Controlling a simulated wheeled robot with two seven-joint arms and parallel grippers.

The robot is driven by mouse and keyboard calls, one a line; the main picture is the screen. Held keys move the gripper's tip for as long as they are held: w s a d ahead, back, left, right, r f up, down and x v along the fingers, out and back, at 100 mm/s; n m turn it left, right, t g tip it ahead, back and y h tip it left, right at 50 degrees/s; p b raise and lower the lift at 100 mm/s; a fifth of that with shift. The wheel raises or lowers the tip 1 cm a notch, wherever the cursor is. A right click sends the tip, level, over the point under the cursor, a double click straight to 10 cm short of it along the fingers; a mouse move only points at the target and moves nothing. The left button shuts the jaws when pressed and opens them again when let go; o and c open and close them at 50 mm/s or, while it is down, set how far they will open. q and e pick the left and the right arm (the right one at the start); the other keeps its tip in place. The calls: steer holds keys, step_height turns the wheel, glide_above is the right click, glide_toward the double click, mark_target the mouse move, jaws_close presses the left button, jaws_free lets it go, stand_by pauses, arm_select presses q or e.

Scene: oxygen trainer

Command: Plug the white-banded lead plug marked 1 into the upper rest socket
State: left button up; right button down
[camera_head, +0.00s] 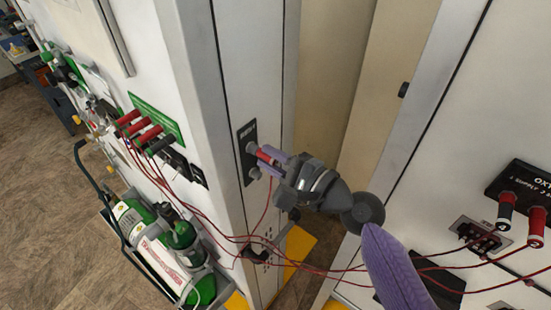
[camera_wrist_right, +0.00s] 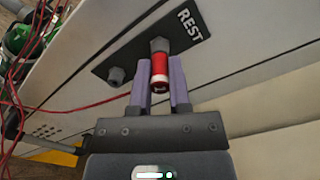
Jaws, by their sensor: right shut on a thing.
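My right gripper (camera_head: 271,162) is shut on a red lead plug (camera_wrist_right: 160,66) with a white band near its back end. The plug also shows between the purple fingers in the head view (camera_head: 265,157). It points at the upper socket (camera_wrist_right: 159,45) of the black rest panel (camera_wrist_right: 135,58), the one nearest the word REST. Its front end meets that socket; I cannot tell how deep it sits. The lower rest socket (camera_wrist_right: 116,75) is empty, and it also shows in the head view (camera_head: 255,173). My left gripper is out of view.
Red and black plugs (camera_head: 139,130) stand on a green panel at the left, above a cart of green cylinders (camera_head: 180,236). Two more plugs (camera_head: 506,211) stand at a black panel on the right. Thin red leads hang across the gap between the cabinets.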

steer(key=shift+a, duration=0.1)
steer(key=shift+c, duration=2.4)
jaws_free()
steer(key=shift+a, duration=0.1)
steer(key=b+v, duration=0.2)
steer(key=v, duration=0.8)
steer(key=shift+b, duration=0.35)
